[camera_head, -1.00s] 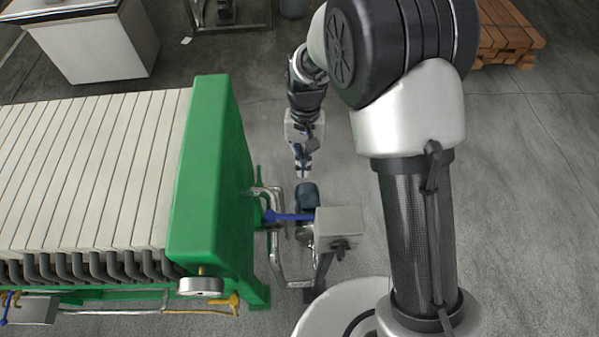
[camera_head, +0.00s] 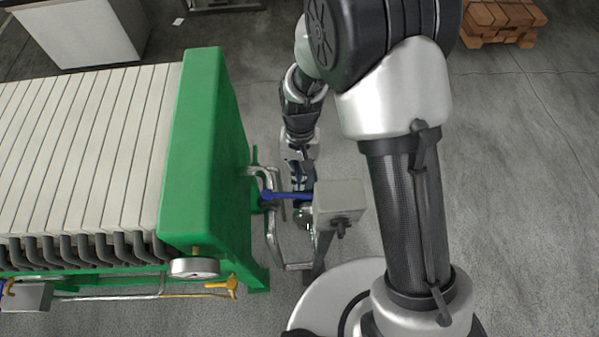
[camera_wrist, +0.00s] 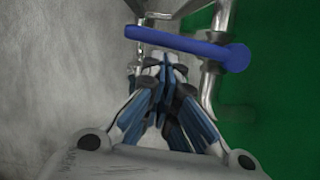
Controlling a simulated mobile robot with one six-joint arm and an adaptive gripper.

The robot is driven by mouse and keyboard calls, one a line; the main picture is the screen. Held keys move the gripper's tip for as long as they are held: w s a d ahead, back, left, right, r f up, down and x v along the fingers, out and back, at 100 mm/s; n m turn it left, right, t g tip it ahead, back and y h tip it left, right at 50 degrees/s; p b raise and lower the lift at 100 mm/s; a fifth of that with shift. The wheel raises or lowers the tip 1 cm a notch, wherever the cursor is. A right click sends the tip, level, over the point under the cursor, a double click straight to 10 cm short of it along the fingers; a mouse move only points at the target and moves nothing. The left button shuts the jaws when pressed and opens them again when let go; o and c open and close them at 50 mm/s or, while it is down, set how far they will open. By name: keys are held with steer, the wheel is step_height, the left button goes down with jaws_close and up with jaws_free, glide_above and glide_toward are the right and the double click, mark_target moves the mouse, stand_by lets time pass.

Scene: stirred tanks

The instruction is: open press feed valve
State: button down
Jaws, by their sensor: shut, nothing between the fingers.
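The press feed valve's blue lever (camera_head: 288,196) sits on the pipework beside the green end plate of the filter press. It lies crosswise, from a hub near the press toward a grey box. My gripper (camera_head: 302,180) is shut and empty, just behind the lever in the head view. In the wrist view the blue lever (camera_wrist: 190,44) runs across the top, with its round hub at the right. My gripper's closed fingertips (camera_wrist: 162,64) are just below the lever's middle there. I cannot tell whether they touch it.
The green press end plate (camera_head: 195,150) stands close on the left. A grey box (camera_head: 338,197) on a stand is just right of the lever. Metal pipes (camera_head: 275,240) run below. A pressure gauge (camera_head: 194,267) and yellow handle (camera_head: 224,285) are lower left. Floor at right is clear.

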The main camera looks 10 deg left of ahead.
mark_target(303, 197)
steer(key=shift+s+d+m, duration=0.15)
steer(key=shift+s+m, duration=0.05)
steer(key=shift+m, duration=0.2)
steer(key=shift+s+d+m+p, duration=0.15)
steer(key=shift+s+m+p, duration=0.15)
steer(key=s+m, duration=0.1)
steer(key=m, duration=0.1)
steer(key=s+d+m+y+p, duration=0.1)
steer(key=s+m, duration=0.1)
steer(key=shift+s, duration=0.2)
steer(key=shift+s+a, duration=0.15)
steer(key=shift+s, duration=0.85)
